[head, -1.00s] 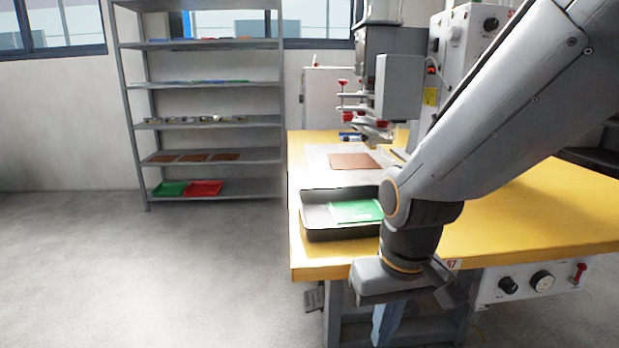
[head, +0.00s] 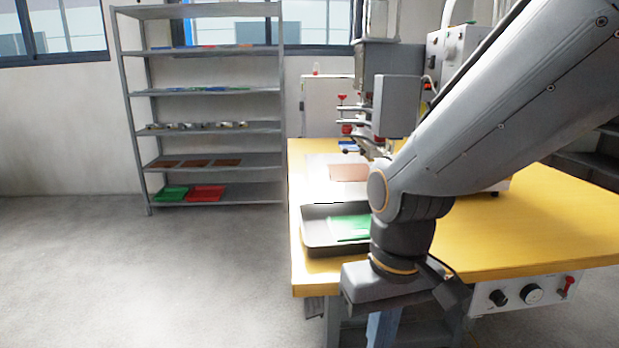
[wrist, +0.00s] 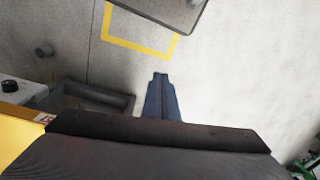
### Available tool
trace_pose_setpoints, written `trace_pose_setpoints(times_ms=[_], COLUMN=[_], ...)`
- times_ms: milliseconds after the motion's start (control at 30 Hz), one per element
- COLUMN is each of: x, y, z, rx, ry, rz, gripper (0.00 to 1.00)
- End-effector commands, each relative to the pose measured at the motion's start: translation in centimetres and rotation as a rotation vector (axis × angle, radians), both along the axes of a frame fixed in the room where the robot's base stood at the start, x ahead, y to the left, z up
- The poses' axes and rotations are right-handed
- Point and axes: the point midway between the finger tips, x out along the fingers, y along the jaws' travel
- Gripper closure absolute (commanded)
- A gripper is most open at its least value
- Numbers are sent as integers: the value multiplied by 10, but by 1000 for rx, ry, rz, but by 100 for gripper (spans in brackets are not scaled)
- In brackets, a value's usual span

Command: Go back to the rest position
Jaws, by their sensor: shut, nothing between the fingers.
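My gripper (wrist: 160,76) shows in the wrist view as two blue-grey fingers pressed together, shut and empty, over the grey floor. In the head view, my folded arm crosses the right side. Its wrist hangs in front of the yellow table's front edge, with the blue-grey fingers (head: 382,328) pointing down below it. The fingertips are cut off by the bottom of that view. The gripper touches nothing that I can see.
The yellow table (head: 530,225) bears a dark tray (head: 318,238) with a green sheet (head: 350,228), a brown sheet (head: 348,172) and the welding machine (head: 398,105). A grey shelf rack (head: 215,94) stands at the back wall. The floor (head: 150,270) at left is clear.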

Motion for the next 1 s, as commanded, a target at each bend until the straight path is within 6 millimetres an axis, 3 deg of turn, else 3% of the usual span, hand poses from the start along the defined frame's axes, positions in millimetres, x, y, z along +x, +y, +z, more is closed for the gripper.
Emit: trace_pose_setpoints(times_ms=[200,600,1000], x=[-2,-8,-10], y=[-24,-76,-91], z=[39,96,108], rx=[-11,-30,-36], ry=[4,8,8], rz=[-78,-224,-267], gripper=[100,100,100])
